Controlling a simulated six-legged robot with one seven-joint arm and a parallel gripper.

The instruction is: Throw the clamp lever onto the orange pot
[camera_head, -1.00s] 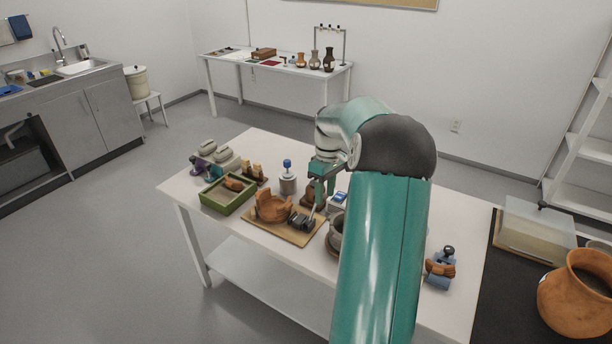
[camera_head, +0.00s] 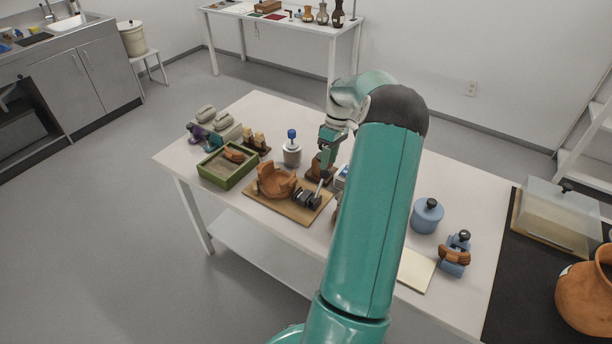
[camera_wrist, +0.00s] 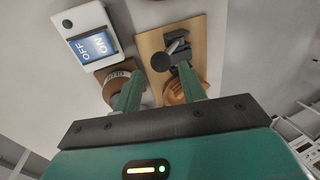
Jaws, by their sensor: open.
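The orange pot (camera_head: 268,184) is an open, broken-rimmed terracotta vessel on a wooden board (camera_head: 290,212). A black clamp (camera_head: 306,199) sits at its right side. Its lever (camera_head: 324,178) sticks up, tilted, with a dark knob. In the wrist view the clamp (camera_wrist: 182,56) and lever knob (camera_wrist: 160,62) lie ahead of the fingers, with part of the pot (camera_wrist: 176,92) behind the right finger. My gripper (camera_head: 324,158) hangs just behind and above the lever. In the wrist view my gripper (camera_wrist: 158,92) is open, with nothing visibly held between its fingers.
A white ON/OFF switch box (camera_wrist: 88,38) and a brown labelled object (camera_wrist: 118,78) are close to the left finger.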

